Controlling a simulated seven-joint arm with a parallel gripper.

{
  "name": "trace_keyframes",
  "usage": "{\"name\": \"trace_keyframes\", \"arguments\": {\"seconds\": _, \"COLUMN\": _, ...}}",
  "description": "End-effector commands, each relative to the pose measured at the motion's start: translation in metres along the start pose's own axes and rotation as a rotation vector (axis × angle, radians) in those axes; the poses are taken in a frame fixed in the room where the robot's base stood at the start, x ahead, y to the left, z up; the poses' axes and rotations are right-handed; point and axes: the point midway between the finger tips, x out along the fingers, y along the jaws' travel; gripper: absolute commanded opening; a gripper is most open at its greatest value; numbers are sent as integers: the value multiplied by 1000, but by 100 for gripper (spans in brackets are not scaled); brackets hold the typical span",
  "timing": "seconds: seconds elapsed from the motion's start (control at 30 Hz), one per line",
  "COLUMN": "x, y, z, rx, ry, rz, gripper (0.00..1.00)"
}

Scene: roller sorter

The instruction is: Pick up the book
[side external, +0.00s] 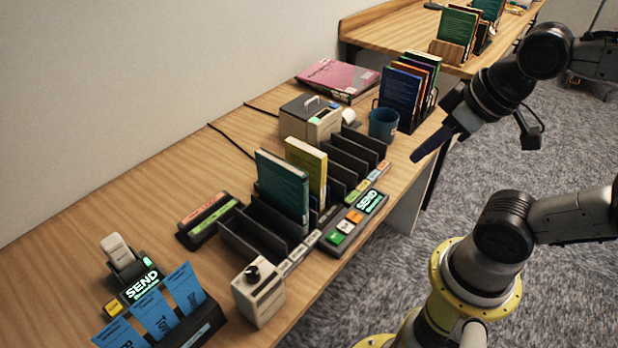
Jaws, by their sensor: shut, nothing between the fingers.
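Two books stand upright in the black slotted sorter (262,240) on the desk: a teal book (283,190) and a yellow book (307,167) just behind it. Several more books, blue, orange and green, stand in a rack (404,90) further back. I cannot tell which one is the task's book. My gripper (418,156) is shut and empty. It hangs at the right edge of the desk, to the right of the sorter and in front of the blue mug, apart from all the books.
A blue mug (383,124) and a grey label printer (309,118) stand behind the sorter. A pink binder (338,77) lies at the back. A control panel with SEND (357,218) runs along the desk's front edge. Blue cards (165,305) stand at the lower left.

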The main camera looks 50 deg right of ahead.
Motion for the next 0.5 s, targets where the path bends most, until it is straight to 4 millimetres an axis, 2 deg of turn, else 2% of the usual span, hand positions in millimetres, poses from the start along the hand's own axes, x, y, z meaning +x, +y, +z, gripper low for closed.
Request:
{"name": "trace_keyframes", "arguments": {"seconds": 0.37, "x": 0, "y": 0, "z": 0, "rx": 0, "ry": 0, "rz": 0, "gripper": 0}}
{"name": "trace_keyframes", "arguments": {"seconds": 0.5, "x": 0, "y": 0, "z": 0, "rx": 0, "ry": 0, "rz": 0, "gripper": 25}}
